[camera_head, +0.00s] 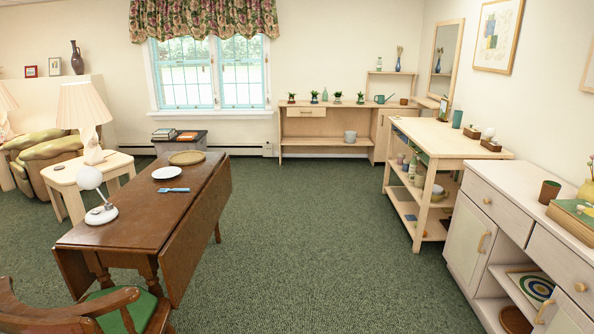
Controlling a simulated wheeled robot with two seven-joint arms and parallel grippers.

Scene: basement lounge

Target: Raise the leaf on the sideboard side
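A brown wooden drop-leaf table (135,220) stands at the left in the head view. Its right leaf (197,238), on the side facing the whitish cabinet that looks like the sideboard (489,212), hangs down steeply toward the carpet. Part of another hanging leaf (74,272) shows below the top's near left corner. Neither of my grippers is in view.
A wooden armchair (95,310) with a green seat stands at the table's near end. A wide strip of green carpet (315,230) is clear between the table and the right-hand furniture. A wooden shelf cart (450,146) stands beyond the sideboard.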

